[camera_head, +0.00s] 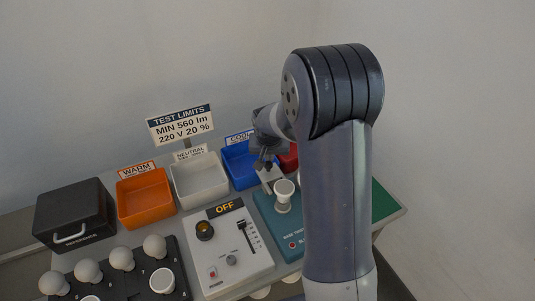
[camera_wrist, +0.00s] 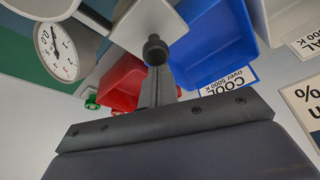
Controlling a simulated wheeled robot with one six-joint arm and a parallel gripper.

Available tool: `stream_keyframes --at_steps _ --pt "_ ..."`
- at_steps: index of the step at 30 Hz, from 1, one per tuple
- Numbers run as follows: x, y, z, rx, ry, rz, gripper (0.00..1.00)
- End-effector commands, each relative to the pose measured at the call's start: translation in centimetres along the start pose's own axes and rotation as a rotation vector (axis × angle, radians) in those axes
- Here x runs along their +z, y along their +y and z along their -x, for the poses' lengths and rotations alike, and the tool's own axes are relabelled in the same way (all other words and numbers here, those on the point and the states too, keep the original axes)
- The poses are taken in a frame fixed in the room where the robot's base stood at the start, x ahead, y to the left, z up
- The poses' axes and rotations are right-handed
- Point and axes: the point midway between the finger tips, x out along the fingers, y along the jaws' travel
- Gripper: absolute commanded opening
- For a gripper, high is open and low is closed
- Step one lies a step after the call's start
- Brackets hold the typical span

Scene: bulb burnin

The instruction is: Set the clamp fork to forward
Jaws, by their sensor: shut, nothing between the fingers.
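My gripper (camera_head: 263,163) is over the back of the teal base tester (camera_head: 265,212), beside the blue bin. In the wrist view my gripper's dark fingers (camera_wrist: 158,85) are shut together and empty. A black round knob (camera_wrist: 155,48) shows just beyond the fingertips, in front of a pale grey block (camera_wrist: 145,22); it looks like the clamp fork's handle. I cannot tell whether the fingers touch it. The pale block also shows in the head view (camera_head: 269,175), behind a white socket (camera_head: 284,190). The fork itself is not clearly visible, and its setting cannot be read.
A blue bin (camera_head: 239,174) and a red bin (camera_wrist: 121,82) flank the gripper. A white bin (camera_head: 200,181) and an orange bin (camera_head: 145,198) stand farther left. A control panel (camera_head: 230,260) reads OFF. A round dial (camera_wrist: 60,52) shows in the wrist view. Bulbs (camera_head: 88,271) stand front left.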

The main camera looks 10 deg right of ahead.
Motion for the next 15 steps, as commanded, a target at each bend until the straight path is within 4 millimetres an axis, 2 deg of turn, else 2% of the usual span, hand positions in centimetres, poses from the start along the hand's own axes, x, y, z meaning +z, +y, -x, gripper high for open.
stream_keyframes --at_steps 1,6,15 --pt "0.9 0.4 -0.1 0.001 -0.001 -0.001 0.00" --pt "2.8 1.4 0.6 0.000 -0.002 -0.001 0.00" --pt "3.7 1.9 1.2 0.001 -0.004 -0.001 0.00"
